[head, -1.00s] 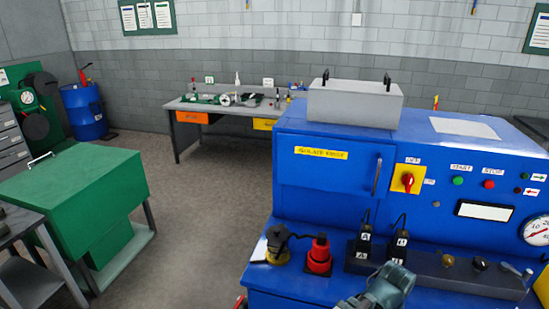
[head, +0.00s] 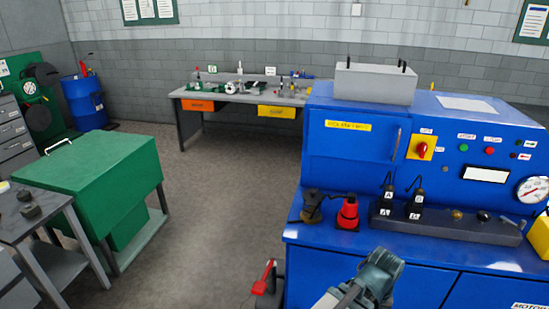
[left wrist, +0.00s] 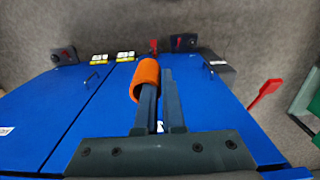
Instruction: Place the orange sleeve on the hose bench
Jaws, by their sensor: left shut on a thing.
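The orange sleeve (left wrist: 145,78) is a short tube at the fingertips of my left gripper (left wrist: 160,88) in the left wrist view. The gripper is shut on it; the fingers hide part of it, and I cannot tell exactly how they sit on its wall. In the head view my left gripper (head: 382,268) is in front of the blue machine, and the sleeve is not visible there. My right gripper is not in view.
The blue machine (head: 370,285) fills the right side. A red handle (head: 264,276) stands out by its left side. A green cabinet (head: 95,175) and grey table (head: 30,235) stand at left. The floor (head: 215,210) between is clear. A blue drum (head: 85,102) is at the back left.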

